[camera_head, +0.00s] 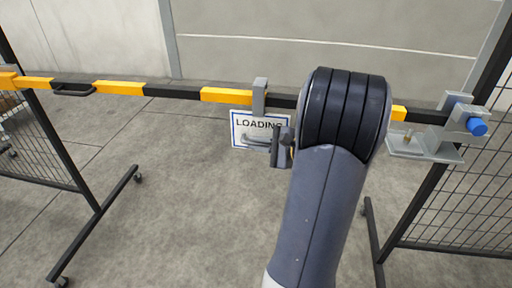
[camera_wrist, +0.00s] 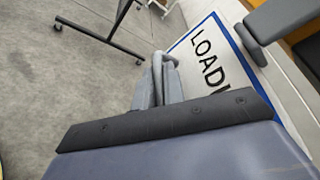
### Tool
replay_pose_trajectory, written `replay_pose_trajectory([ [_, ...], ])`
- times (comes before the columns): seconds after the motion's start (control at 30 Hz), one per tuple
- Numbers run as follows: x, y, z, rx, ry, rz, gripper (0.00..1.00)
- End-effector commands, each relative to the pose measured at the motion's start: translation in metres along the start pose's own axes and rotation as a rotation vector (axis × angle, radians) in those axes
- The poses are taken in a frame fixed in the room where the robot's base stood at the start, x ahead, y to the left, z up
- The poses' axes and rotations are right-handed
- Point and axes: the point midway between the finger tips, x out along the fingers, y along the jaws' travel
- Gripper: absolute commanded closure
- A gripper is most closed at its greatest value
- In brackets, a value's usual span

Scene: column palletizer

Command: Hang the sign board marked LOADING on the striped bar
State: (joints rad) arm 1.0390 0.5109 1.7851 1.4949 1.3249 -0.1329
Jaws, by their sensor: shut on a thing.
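The white sign board marked LOADING (camera_head: 243,126), with a blue edge, is just below the striped bar (camera_head: 226,95) in the head view. Its grey hook (camera_head: 260,94) rises across the bar's near face and stands above its top edge; I cannot tell whether it rests on the bar. My gripper (camera_head: 279,147) is shut on the board at its lower right, apparently at the grey handle on its face. My arm hides part of the bar to the right. The board's face (camera_wrist: 205,48) shows close up in the wrist view, its lettering partly cut off.
A bracket with a blue knob (camera_head: 477,126) is at the bar's right end. A black hook (camera_head: 74,90) is on the bar's left part. Black mesh panels (camera_head: 460,190) on wheeled feet flank both sides. The floor between them is clear.

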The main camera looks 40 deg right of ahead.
Motion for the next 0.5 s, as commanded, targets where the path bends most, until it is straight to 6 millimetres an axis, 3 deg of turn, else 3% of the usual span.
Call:
replay_pose_trajectory([
  [0.13,0.004,-0.008,-0.009,0.001,-0.001,0.000,1.00],
  [0.5,0.009,0.014,-0.022,0.000,0.000,0.000,1.00],
])
